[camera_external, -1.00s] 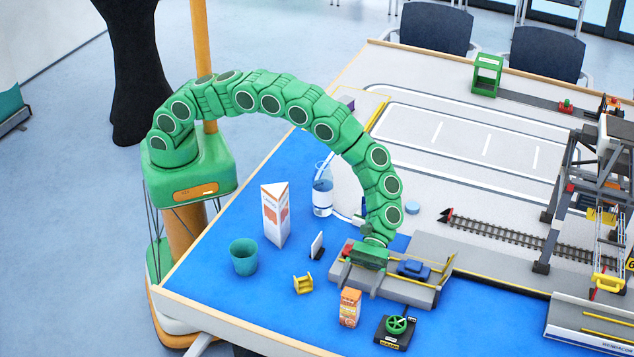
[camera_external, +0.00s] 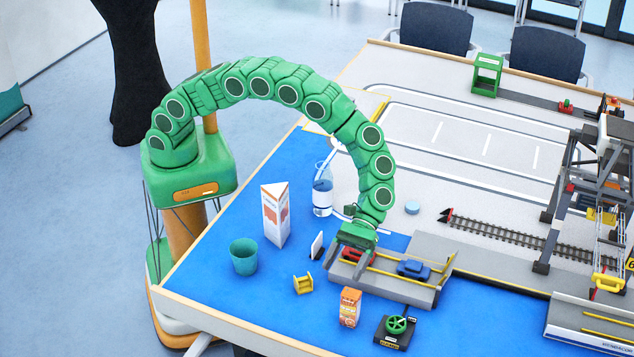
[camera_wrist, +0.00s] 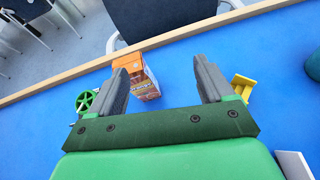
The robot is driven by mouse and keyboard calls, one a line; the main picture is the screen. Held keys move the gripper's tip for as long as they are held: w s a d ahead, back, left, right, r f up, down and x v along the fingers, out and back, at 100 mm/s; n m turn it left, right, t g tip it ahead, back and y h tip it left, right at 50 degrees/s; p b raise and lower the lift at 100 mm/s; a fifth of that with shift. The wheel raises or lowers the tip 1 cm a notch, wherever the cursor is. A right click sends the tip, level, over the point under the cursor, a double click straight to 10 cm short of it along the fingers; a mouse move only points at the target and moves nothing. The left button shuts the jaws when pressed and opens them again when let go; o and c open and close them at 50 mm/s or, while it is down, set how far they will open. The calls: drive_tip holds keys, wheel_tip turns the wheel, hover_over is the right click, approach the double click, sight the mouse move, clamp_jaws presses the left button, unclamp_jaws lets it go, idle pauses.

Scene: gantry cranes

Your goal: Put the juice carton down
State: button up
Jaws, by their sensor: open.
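The orange and white juice carton (camera_external: 349,308) stands upright on the blue mat near the table's front edge. My gripper (camera_external: 345,265) is open and empty, above and behind the carton, over the grey platform with the toy cars. In the wrist view the carton (camera_wrist: 146,78) shows beyond my open gripper (camera_wrist: 160,68), nearer the left finger, which hides part of its side. Clear space shows between the fingers, and neither holds the carton.
A black box with a green handwheel (camera_external: 397,326) stands right of the carton, and a small yellow piece (camera_external: 303,284) left of it. A teal cup (camera_external: 243,256), a triangular card (camera_external: 275,215) and a bottle (camera_external: 322,190) stand further left. A gantry crane (camera_external: 590,190) is at right.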

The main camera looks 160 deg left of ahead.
drive_tip(key=s+d+r+m+g+y, duration=0.1)
drive_tip(key=s+d+r+m+g, duration=0.35)
drive_tip(key=d, duration=0.45)
drive_tip(key=s+d+r+m+g+y, duration=0.1)
drive_tip(key=s+d+r+m, duration=0.3)
drive_tip(key=s+d+r, duration=0.35)
drive_tip(key=s+d+r+m+g+y, duration=0.15)
drive_tip(key=s+d+r+m, duration=0.25)
drive_tip(key=s+d, duration=0.5)
drive_tip(key=s+d+r+m+g+y, duration=0.1)
drive_tip(key=s+d+m+y, duration=0.2)
drive_tip(key=s, duration=1.2)
drive_tip(key=s+d+r+m+g+y, duration=0.1)
drive_tip(key=s+d+r+m+y, duration=0.1)
drive_tip(key=s+m, duration=0.7)
drive_tip(key=s+d+y, duration=0.1)
drive_tip(key=s, duration=0.6)
drive_tip(key=shift+g, duration=0.4)
